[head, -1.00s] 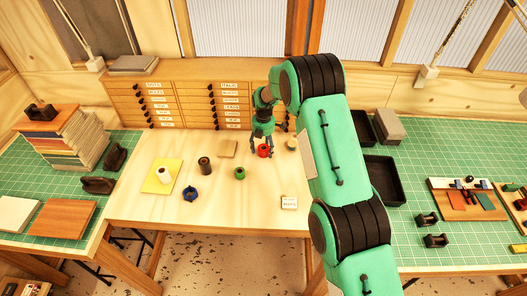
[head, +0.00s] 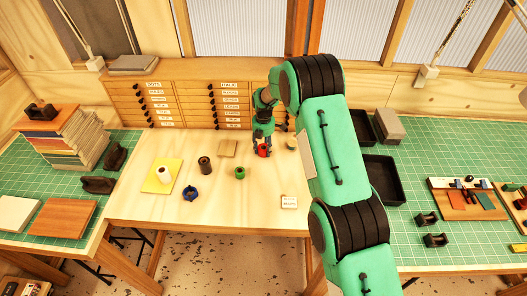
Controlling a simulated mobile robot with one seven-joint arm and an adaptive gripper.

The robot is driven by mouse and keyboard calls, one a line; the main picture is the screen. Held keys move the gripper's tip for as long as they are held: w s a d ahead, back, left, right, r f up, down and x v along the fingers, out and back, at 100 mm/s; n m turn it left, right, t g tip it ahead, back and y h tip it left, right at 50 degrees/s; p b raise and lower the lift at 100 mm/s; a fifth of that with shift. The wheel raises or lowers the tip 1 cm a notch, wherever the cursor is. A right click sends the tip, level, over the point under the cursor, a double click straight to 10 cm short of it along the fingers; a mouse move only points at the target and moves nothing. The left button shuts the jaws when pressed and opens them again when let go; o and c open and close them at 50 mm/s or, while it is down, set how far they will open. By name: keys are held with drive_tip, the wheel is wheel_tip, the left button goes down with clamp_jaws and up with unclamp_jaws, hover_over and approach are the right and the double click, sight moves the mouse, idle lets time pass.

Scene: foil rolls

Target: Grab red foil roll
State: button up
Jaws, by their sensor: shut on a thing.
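The red foil roll (head: 263,151) stands on the wooden table, toward the back and right of the middle. My gripper (head: 262,143) reaches down from above and is shut on the red foil roll. The fingers hide part of its upper side. Whether the roll is clear of the tabletop is too small to tell.
A green roll (head: 240,173), a blue roll (head: 190,193), a dark roll (head: 205,165) and a white roll (head: 164,172) on a yellow sheet (head: 152,184) stand to the left. A drawer cabinet (head: 180,108) stands behind.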

sight(264, 148)
drive_tip(key=shift+r, duration=0.1)
drive_tip(key=shift+r, duration=0.7)
drive_tip(key=shift+s+d+r+b, duration=0.1)
drive_tip(key=shift+s+r+b, duration=0.1)
drive_tip(key=shift+r, duration=0.3)
drive_tip(key=shift+s+r+b, duration=0.1)
drive_tip(key=shift+s+r, duration=0.05)
drive_tip(key=shift+r, duration=0.35)
drive_tip(key=s+d, duration=0.1)
drive_tip(key=s, duration=0.4)
drive_tip(key=s+d+r, duration=0.1)
drive_tip(key=s, duration=0.3)
drive_tip(key=s+d+b, duration=0.1)
drive_tip(key=s+d, duration=0.1)
drive_tip(key=s, duration=0.3)
drive_tip(key=shift+s+d+r, duration=0.1)
drive_tip(key=shift+s+r, duration=0.15)
drive_tip(key=shift+s, duration=0.05)
